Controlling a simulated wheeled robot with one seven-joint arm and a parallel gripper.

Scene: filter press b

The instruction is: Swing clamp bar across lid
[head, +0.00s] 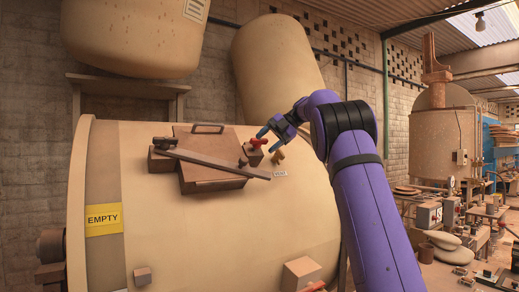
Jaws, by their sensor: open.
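The brown square lid (208,181) sits on top of the big cream tank, with a small dark handle (208,127) at its back edge. The long grey clamp bar (215,163) lies slantwise over the lid, from a block (161,160) at the left to past the lid's right edge. A small red knob (258,142) sits on a brown block right of the lid. My gripper (267,137) is open just above and right of the red knob. It holds nothing that I can see. Whether a finger touches the knob, I cannot tell.
A yellow EMPTY sign (103,219) is on the tank's left band. Brown blocks (301,273) stick out lower down. Rounded vessels (275,70) stand behind.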

